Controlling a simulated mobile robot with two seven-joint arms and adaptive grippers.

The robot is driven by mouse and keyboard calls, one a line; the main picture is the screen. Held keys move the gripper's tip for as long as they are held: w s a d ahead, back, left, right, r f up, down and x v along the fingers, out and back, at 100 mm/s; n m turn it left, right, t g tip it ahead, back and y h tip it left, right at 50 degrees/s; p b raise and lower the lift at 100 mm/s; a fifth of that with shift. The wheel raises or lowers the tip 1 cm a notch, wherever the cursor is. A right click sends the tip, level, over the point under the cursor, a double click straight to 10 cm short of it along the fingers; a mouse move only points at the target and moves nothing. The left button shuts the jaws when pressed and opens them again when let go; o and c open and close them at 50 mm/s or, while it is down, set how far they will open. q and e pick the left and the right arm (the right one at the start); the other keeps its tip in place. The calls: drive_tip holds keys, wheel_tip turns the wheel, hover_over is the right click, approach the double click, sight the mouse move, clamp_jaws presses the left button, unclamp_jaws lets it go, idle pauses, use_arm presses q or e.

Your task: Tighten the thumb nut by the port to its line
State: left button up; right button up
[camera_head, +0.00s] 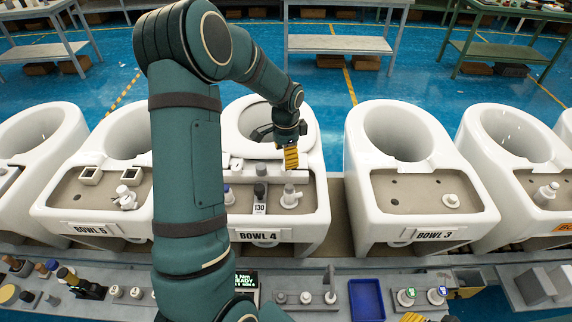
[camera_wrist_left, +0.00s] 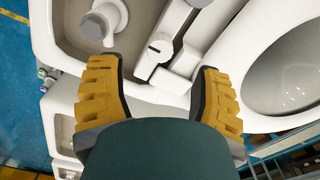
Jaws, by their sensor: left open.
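My left gripper (camera_head: 290,158) hangs over the rear of the bowl marked BOWL 4 (camera_head: 318,215), near the bowl opening. In the left wrist view its yellow fingers (camera_wrist_left: 160,92) are wide apart and empty. Ahead of the gap is a small white round-topped part (camera_wrist_left: 152,58) with a dark mark on top, beside white blocks; I cannot tell if it is the thumb nut. A pale stepped fitting (camera_head: 290,198) stands on the deck, and shows at the upper left of the wrist view (camera_wrist_left: 103,20). My right gripper (camera_head: 430,317) may be the yellow and dark parts cut off at the bottom edge.
BOWL 3 (camera_head: 480,218) is to the right. A blue tray (camera_head: 366,300) and small parts lie on the front bench.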

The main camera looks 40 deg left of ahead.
use_arm(q)
wheel_tip(320, 180, up, 6)
idle(0.8)
